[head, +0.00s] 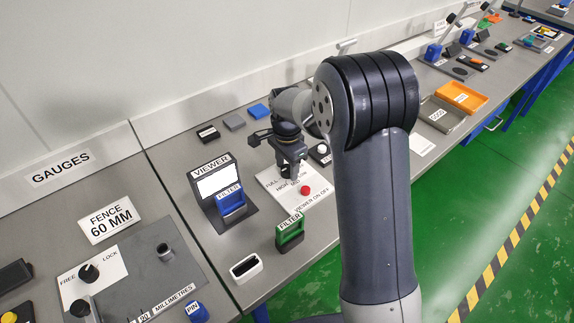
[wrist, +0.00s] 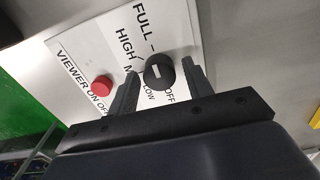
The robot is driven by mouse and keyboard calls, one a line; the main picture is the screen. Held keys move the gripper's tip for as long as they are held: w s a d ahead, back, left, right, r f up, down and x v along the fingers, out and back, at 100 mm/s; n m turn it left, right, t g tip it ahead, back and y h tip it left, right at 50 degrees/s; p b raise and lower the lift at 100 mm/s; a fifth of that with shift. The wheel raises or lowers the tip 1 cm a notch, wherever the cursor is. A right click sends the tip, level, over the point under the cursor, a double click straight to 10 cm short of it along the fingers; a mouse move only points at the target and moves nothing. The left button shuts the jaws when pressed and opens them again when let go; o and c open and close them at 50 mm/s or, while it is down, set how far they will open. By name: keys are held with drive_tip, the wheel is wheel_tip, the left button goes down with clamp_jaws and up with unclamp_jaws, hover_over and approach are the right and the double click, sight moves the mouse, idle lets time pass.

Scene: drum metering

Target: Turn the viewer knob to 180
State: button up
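The viewer knob (wrist: 160,73) is a round black knob with a short white mark on its face. It sits on a white label plate (wrist: 87,58) printed FULL, HIGH, a partly covered word starting with M, LOW and OFF. I cannot tell exactly which word the mark points to. My gripper (wrist: 160,66) is open, with one dark finger on each side of the knob and small gaps showing. In the head view my gripper (head: 291,172) is over the plate and hides the knob. The viewer (head: 213,183) stands to the left with its screen lit white.
A red button (wrist: 101,85) marked VIEWER ON OFF sits beside the knob; it also shows in the head view (head: 304,190). A blue filter (head: 231,203) stands at the viewer, and a green filter (head: 289,236) stands nearer, beside a white-rimmed slot (head: 246,268).

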sight(287, 168)
drive_tip(key=shift+o, duration=0.4)
drive_tip(key=shift+r, duration=0.1)
wheel_tip(287, 168, up, 11)
drive_tip(key=shift+f, duration=0.2)
wheel_tip(287, 168, down, 11)
drive_tip(key=shift+r, duration=0.1)
idle(0.6)
idle(0.5)
